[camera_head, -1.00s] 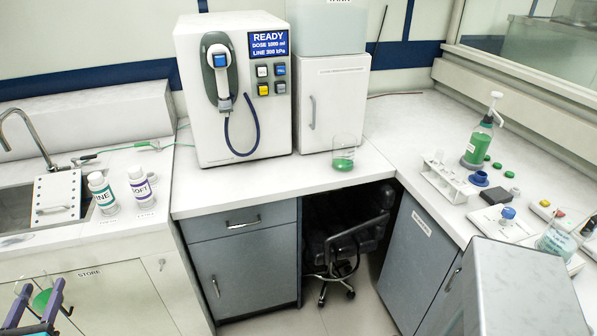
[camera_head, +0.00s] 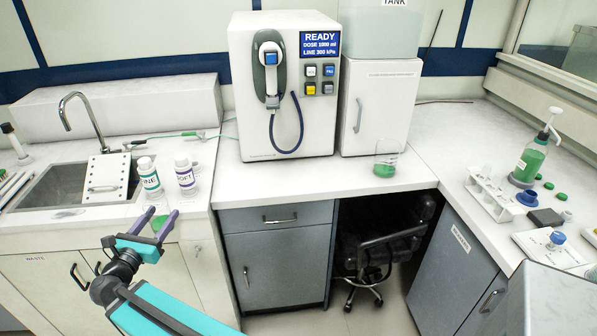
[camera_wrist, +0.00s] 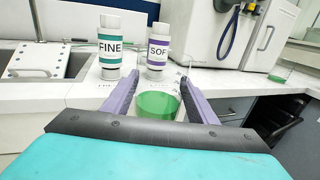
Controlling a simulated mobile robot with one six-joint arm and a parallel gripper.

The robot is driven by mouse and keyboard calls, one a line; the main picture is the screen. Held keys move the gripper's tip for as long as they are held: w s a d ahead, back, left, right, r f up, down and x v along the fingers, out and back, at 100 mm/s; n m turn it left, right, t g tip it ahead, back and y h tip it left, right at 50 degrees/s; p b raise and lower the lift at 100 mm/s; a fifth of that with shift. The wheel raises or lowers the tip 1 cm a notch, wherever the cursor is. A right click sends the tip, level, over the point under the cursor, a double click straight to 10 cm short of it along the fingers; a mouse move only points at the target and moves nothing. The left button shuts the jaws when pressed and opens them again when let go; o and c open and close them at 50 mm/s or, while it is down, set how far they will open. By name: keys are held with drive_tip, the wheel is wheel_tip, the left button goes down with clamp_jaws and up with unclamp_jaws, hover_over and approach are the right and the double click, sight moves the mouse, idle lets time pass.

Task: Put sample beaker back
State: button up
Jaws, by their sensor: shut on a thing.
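My gripper (camera_head: 164,217) is over the front edge of the left counter, its purple fingers pointing toward two bottles. In the wrist view the fingers (camera_wrist: 160,88) are shut around a clear beaker (camera_wrist: 158,104) with green liquid in it. The beaker looks upright; its green also shows between the fingers in the head view (camera_head: 165,228). A second clear beaker with green liquid (camera_head: 385,167) stands on the middle counter, right of the white machine. It is also at the right of the wrist view (camera_wrist: 279,76). I cannot read a label on either beaker.
The FINE bottle (camera_head: 149,177) and SOFT bottle (camera_head: 185,174) stand just beyond my gripper, beside the sink (camera_head: 70,185). The white dosing machine (camera_head: 283,85) reads READY. A rack (camera_head: 490,195) and pump bottle (camera_head: 533,155) stand on the right. The middle counter front is clear.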

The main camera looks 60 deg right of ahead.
drive_tip(key=s+d+m+g, duration=0.1)
drive_tip(key=s+d+g, duration=0.1)
drive_tip(key=s+d, duration=0.5)
drive_tip(key=s+d+r+m+g+h, duration=0.1)
drive_tip(key=s+d+m+g, duration=0.15)
drive_tip(key=d, duration=0.75)
drive_tip(key=s+d+m+g, duration=0.1)
drive_tip(key=s+d+g, duration=0.1)
drive_tip(key=s+d, duration=0.55)
drive_tip(key=s+d+m+g+y, duration=0.1)
drive_tip(key=s+d+m+g, duration=0.3)
drive_tip(key=s+d, duration=1.3)
drive_tip(key=s+g, duration=0.2)
drive_tip(key=s, duration=0.2)
drive_tip(key=shift+d+r+g+p, duration=0.35)
drive_tip(key=shift+r+p, duration=0.05)
drive_tip(key=shift+d+f+b, duration=0.1)
drive_tip(key=shift+f+b, duration=0.05)
drive_tip(key=shift+b, duration=0.3)
drive_tip(key=w+d, duration=0.1)
drive_tip(key=d, duration=0.3)
drive_tip(key=w+d, duration=0.1)
drive_tip(key=d, duration=0.3)
drive_tip(key=w+d+b, duration=0.1)
drive_tip(key=d, duration=0.3)
drive_tip(key=shift+d+f, duration=0.35)
drive_tip(key=shift+d, duration=0.05)
drive_tip(key=shift+w+d+f, duration=0.15)
drive_tip(key=shift+d, duration=0.45)
